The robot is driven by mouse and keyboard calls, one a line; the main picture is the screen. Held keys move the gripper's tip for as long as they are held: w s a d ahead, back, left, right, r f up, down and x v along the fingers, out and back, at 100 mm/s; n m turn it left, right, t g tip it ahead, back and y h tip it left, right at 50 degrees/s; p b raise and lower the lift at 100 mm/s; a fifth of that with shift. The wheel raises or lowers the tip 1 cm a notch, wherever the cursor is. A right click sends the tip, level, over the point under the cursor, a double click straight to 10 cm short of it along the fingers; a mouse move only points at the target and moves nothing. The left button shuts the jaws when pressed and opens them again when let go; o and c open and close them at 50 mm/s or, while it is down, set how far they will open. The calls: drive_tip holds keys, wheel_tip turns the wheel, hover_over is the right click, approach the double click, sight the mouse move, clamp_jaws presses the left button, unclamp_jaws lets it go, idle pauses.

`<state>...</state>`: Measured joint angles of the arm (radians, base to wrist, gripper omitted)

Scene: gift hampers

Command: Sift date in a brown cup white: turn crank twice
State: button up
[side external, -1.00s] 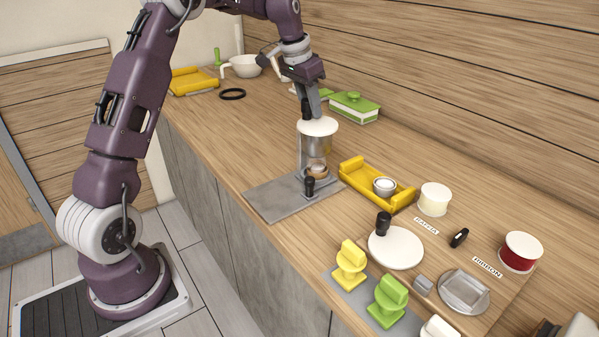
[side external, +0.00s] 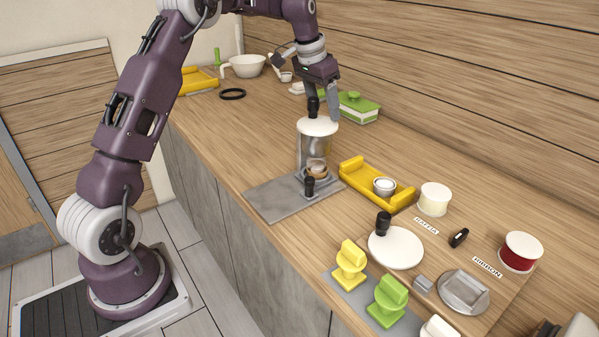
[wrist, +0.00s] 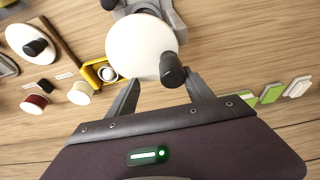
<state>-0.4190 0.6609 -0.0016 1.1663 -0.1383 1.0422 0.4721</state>
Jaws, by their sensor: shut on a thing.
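The sifter (side external: 303,145) stands on a grey plate (side external: 270,200), with a white crank disc (side external: 322,127) on top. An upright black crank knob (side external: 313,105) rises from the disc's rim; it also shows in the wrist view (wrist: 172,72). My gripper (side external: 324,112) is at the disc, shut on the crank knob, though its fingers look apart in the wrist view. A small brown cup (side external: 317,173) sits under the sifter's body; its contents are too small to tell. A second black knob (side external: 309,187) stands at the front of the sifter's base.
A yellow tray (side external: 352,171) with a small bowl (side external: 384,186) is right of the sifter. Another white disc with a knob (side external: 396,250), yellow (side external: 349,265) and green (side external: 388,300) stamps, and spools (side external: 520,252) lie nearer. A green box (side external: 357,107) stands behind.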

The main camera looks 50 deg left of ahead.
drive_tip(key=shift+o, duration=1)
drive_tip(key=shift+w+d, duration=0.15)
drive_tip(key=shift+d, duration=0.55)
drive_tip(key=shift+o, duration=1.8)
drive_tip(key=shift+d, duration=0.5)
drive_tip(key=shift+o, duration=1.6)
drive_tip(key=shift+d, duration=0.55)
drive_tip(key=o, duration=0.3)
drive_tip(key=c, duration=1)
drive_tip(key=r, duration=0.9)
drive_tip(key=shift+a, duration=0.25)
